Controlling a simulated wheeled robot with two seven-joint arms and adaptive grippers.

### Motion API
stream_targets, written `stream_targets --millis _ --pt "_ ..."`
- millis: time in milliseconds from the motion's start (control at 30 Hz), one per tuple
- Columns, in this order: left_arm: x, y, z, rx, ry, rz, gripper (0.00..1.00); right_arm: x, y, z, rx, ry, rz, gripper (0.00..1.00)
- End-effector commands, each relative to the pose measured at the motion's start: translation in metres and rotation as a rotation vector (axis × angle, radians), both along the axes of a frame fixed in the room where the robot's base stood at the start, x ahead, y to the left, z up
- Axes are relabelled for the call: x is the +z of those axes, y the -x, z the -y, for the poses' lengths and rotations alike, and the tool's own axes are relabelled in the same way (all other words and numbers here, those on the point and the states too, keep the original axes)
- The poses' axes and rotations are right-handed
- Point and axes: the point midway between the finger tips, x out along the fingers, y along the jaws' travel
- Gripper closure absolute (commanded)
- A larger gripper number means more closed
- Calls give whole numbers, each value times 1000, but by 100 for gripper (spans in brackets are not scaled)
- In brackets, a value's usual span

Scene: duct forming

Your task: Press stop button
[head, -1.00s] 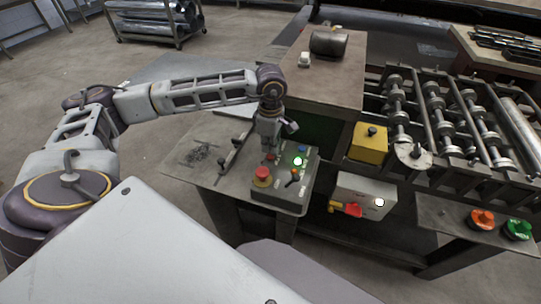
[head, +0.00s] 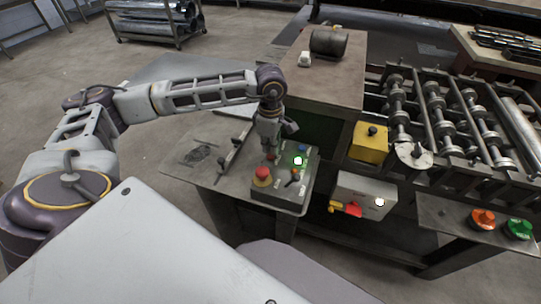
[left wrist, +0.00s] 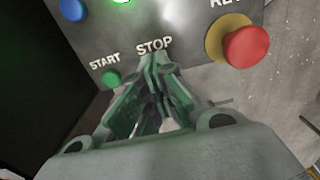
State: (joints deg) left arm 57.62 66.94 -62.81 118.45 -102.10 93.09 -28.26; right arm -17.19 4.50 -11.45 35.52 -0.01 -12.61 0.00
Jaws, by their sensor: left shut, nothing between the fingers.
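The control box (head: 280,192) stands on the front table, with several buttons on its top panel. My left gripper (head: 271,154) points down at the panel's far left part and is shut and empty. In the left wrist view, the closed fingertips (left wrist: 155,60) are at the STOP label (left wrist: 154,46). The stop button itself is hidden behind the fingers there, so I cannot tell whether they touch it. The green START button (left wrist: 111,77) is just left of the fingers. My right gripper is not in view.
A large red mushroom button on a yellow collar (head: 262,175) sits close to the gripper; it also shows in the left wrist view (left wrist: 246,46). A green light (head: 298,160) glows on the panel. A roller machine (head: 440,110) stands at the right.

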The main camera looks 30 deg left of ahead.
Motion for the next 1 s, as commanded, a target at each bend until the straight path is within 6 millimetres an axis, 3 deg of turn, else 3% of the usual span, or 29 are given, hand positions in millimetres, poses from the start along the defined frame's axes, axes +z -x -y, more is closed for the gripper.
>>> stream_targets --millis 1000 --pt "-13 0 0 0 0 0 100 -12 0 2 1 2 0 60"
